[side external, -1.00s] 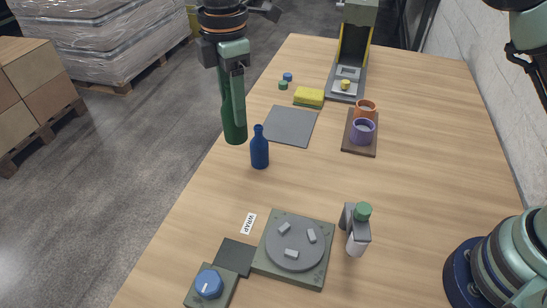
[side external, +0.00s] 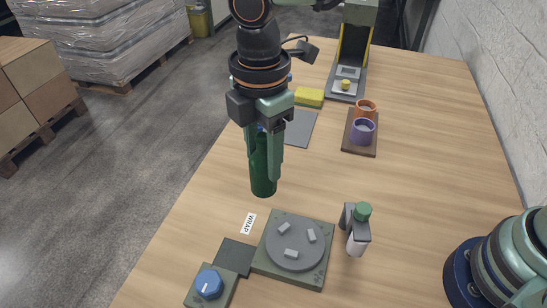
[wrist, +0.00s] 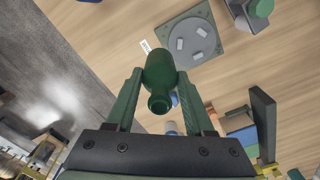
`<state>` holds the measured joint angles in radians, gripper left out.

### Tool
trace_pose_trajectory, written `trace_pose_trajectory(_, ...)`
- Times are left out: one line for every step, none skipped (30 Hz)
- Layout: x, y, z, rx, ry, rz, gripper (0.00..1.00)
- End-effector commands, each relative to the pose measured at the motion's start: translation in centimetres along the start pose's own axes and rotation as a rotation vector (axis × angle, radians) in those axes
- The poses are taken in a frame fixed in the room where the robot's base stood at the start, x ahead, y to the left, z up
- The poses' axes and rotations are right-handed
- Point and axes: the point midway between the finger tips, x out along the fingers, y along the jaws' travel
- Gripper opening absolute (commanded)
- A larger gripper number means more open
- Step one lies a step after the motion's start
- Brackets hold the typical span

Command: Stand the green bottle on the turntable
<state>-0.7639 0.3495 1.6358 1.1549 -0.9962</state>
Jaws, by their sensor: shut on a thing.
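The green bottle (side external: 263,182) hangs upright between the fingers of my gripper (side external: 265,150), which is shut on it. In the wrist view my gripper (wrist: 160,80) has a finger on each side of the bottle (wrist: 159,72), its neck towards the camera. The turntable (side external: 295,243) is a round grey disc with several small raised blocks on a square green-grey base. It lies nearer the side camera than the bottle and a little to the right. The disc (wrist: 195,40) also shows in the wrist view, with nothing standing on it.
A blue knob box (side external: 209,284) and dark pad sit left of the turntable. A holder with a green-capped white bottle (side external: 357,240) stands right of it. Orange and purple cups (side external: 363,131) stand farther back. The blue bottle is mostly hidden behind my gripper. A WRAP label (side external: 248,223) lies beside the turntable.

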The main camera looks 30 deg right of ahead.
Motion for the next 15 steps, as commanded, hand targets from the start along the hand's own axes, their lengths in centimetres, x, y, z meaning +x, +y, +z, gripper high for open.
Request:
trace_pose_trajectory(0.6, -1.3, 0.1, -0.014, 0.000, 0.000, 0.00)
trace_pose_trajectory(0.9, -2.0, 0.2, -0.021, -0.001, -0.001, 0.00)
trace_pose_trajectory(1.4, -2.8, 0.3, -0.030, 0.000, 0.000, 0.00)
trace_pose_trajectory(1.7, -3.4, 0.4, -0.036, 0.000, -0.001, 0.00)
trace_pose_trajectory(2.0, -4.0, 0.5, -0.041, 0.000, 0.000, 0.00)
trace_pose_trajectory(2.4, -4.7, 0.7, -0.047, 0.000, 0.000, 0.00)
trace_pose_trajectory(2.6, -5.1, 0.8, -0.052, 0.000, 0.000, 0.00)
trace_pose_trajectory(2.9, -5.5, 0.9, -0.056, 0.000, -0.001, 0.00)
trace_pose_trajectory(3.1, -6.0, 1.0, -0.061, 0.000, 0.000, 0.00)
trace_pose_trajectory(3.3, -6.3, 1.1, -0.064, 0.000, 0.000, 0.00)
trace_pose_trajectory(3.5, -6.6, 1.2, -0.066, 0.000, 0.000, 0.00)
trace_pose_trajectory(3.6, -6.8, 1.2, -0.068, 0.000, 0.000, 0.00)
trace_pose_trajectory(3.7, -7.0, 1.3, -0.070, 0.000, 0.000, 0.00)
trace_pose_trajectory(3.8, -7.1, 1.3, -0.071, 0.000, 0.000, 0.00)
trace_pose_trajectory(3.9, -7.2, 1.4, -0.071, 0.000, -0.001, 0.00)
